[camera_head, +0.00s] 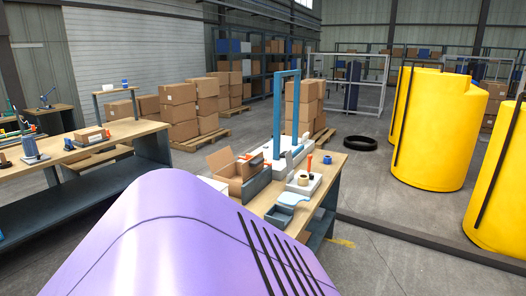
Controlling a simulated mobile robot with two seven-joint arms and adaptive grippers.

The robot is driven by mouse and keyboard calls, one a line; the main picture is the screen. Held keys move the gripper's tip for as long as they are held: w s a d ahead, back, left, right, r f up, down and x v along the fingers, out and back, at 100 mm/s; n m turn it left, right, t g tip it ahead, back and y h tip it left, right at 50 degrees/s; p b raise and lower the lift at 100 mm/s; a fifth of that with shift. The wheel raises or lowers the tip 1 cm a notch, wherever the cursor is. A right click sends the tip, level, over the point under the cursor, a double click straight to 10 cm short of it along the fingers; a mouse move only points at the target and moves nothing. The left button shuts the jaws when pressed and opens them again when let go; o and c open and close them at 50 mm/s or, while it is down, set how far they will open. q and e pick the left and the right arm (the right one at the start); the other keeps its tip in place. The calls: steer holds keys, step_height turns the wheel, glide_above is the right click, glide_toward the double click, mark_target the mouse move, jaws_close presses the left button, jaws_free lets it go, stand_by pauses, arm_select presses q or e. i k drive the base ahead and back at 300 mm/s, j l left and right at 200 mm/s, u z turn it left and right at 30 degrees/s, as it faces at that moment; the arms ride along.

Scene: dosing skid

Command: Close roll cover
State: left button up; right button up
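A large rounded purple panel (165,240) fills the lower middle of the head view, very close to the camera. It has a thin dark curved seam and a row of parallel black slots near its right edge. I cannot tell whether this panel is the roll cover or another part. No roll cover can be clearly made out elsewhere. Neither of my grippers is in view.
A packing bench (325,190) with an open cardboard box (224,165) and a blue frame stands beyond the panel. Another workbench (120,133) is at left. Yellow tanks (437,130) stand at right. A black tyre-like ring (360,143) lies on open floor.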

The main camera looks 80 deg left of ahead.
mark_target(287, 155)
steer(key=i+j+u, duration=0.15)
steer(key=i+u, duration=0.5)
steer(key=u, duration=0.3)
steer(key=i+u, duration=0.45)
steer(key=k+l, duration=0.05)
steer(key=k, duration=0.05)
